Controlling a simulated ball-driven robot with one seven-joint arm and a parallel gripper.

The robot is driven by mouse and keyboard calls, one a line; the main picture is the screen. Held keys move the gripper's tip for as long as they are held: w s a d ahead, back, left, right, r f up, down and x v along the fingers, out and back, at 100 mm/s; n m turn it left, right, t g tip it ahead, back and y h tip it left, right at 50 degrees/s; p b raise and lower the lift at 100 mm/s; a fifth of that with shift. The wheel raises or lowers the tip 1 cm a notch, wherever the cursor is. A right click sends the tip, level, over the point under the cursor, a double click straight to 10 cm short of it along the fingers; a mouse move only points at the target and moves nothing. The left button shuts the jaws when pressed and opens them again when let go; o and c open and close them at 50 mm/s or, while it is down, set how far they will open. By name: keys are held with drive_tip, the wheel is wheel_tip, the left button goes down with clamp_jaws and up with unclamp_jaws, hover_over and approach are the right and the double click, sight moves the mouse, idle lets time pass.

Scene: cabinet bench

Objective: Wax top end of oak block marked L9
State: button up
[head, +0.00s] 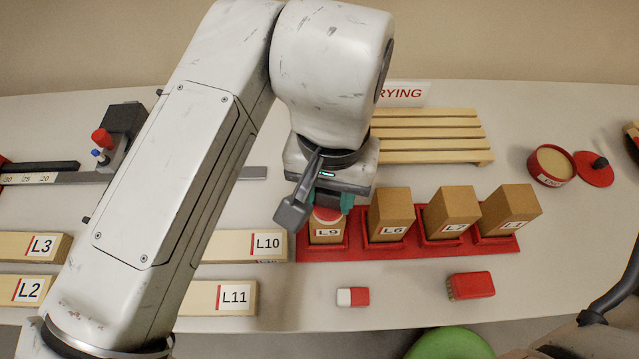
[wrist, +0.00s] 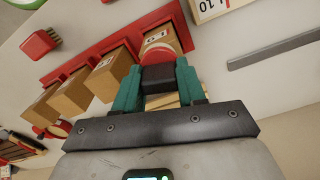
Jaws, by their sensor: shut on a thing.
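The oak block marked L9 (head: 327,239) stands upright in the leftmost place of a red rack (head: 420,250); its label shows upside down in the wrist view (wrist: 157,36). My gripper (head: 331,200) is right above this block. Its teal fingers are shut on the dark handle of a round red-and-white applicator (head: 326,215). In the wrist view, the handle (wrist: 158,78) sits between the fingertips, and the round pad lies over the block's top end. Whether the pad touches the wood I cannot tell; the top end is mostly hidden.
Blocks L6 (head: 390,212), L7 (head: 451,213) and L1 (head: 509,208) stand close to the right. An open round tin (head: 551,165) and red lid (head: 597,170) lie at the right. A slatted drying rack (head: 430,135) is behind. A red brush (head: 471,286) and eraser (head: 352,297) lie in front.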

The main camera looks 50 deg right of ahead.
drive_tip(key=shift+s+d, duration=0.4)
drive_tip(key=shift+d, duration=0.05)
drive_tip(key=shift+w+d+p, duration=0.4)
drive_tip(key=shift+w+d, duration=0.45)
drive_tip(key=shift+w+a, duration=0.9)
drive_tip(key=shift+w, duration=0.05)
drive_tip(key=shift+s, duration=1.85)
drive_tip(key=shift+w+a, duration=0.9)
drive_tip(key=shift+w, duration=0.05)
drive_tip(key=shift+d+p, duration=0.5)
drive_tip(key=shift+d, duration=1.3)
drive_tip(key=shift+f, duration=0.1)
drive_tip(key=shift+a, duration=0.15)
